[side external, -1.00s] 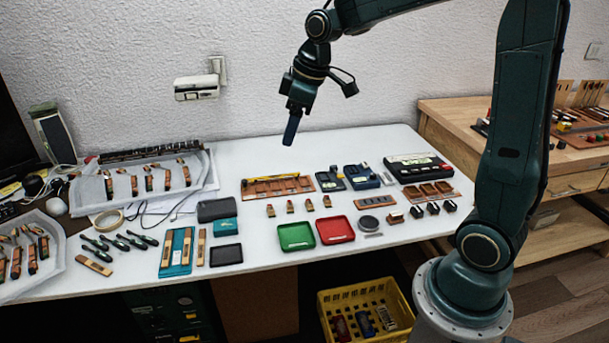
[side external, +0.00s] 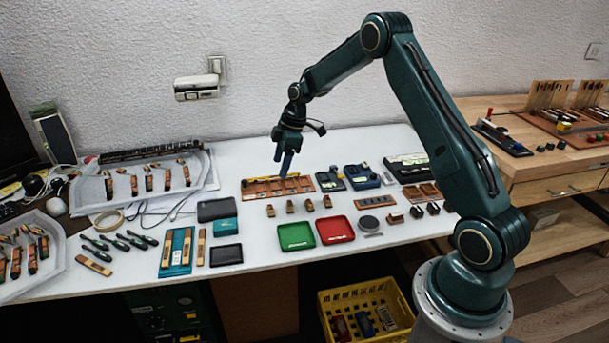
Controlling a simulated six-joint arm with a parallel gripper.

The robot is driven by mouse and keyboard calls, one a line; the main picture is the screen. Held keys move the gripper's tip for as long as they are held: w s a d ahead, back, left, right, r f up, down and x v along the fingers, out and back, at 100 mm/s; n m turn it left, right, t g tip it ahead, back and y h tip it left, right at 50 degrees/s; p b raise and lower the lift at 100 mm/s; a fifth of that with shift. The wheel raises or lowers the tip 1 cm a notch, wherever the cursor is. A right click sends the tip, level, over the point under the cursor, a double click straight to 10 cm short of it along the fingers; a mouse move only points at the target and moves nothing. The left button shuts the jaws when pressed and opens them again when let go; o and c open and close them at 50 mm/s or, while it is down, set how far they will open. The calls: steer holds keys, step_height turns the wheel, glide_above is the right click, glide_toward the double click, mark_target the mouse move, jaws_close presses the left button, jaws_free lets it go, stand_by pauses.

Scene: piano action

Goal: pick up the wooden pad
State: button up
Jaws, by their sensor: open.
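My gripper (side external: 283,168) is open and points down, with its dark blue fingers just above or in front of the back edge of a brown wooden compartment tray (side external: 248,191). I cannot tell the exact gap between the fingertips and the tray. Several small wooden pieces with pale tops, such as this one (side external: 290,206), stand in a row in front of the tray. Which wooden piece is the pad is too small to tell. Nothing is visible between the fingers.
A green tray (side external: 296,237) and a red tray (side external: 335,231) lie in front of the row. Dark blue devices (side external: 361,177) stand right of the wooden tray. Tools (side external: 113,241) and a teal board (side external: 176,252) are at left. A yellow crate (side external: 367,310) is below the table.

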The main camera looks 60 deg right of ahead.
steer(key=shift+w+d+f, duration=0.1)
steer(key=shift+d+f, duration=0.1)
steer(key=shift+f, duration=0.25)
steer(key=shift+w+d+f, duration=0.1)
steer(key=shift+d+f, duration=0.1)
steer(key=shift+f, duration=0.25)
steer(key=shift+f, duration=0.1)
glide_above(271, 207)
steer(key=d, duration=0.2)
steer(key=shift+s+a+f, duration=0.1)
steer(key=shift+s+f, duration=0.05)
steer(key=shift+f, duration=1.2)
steer(key=shift+s+a+f, duration=0.1)
steer(key=shift+s+f, duration=0.05)
steer(key=shift+f, duration=1.15)
steer(key=shift+s+f, duration=0.15)
steer(key=shift+f, duration=1.2)
steer(key=shift+x, duration=2.6)
steer(key=shift+s+a, duration=0.1)
steer(key=shift+s, duration=0.1)
steer(key=c, duration=1)
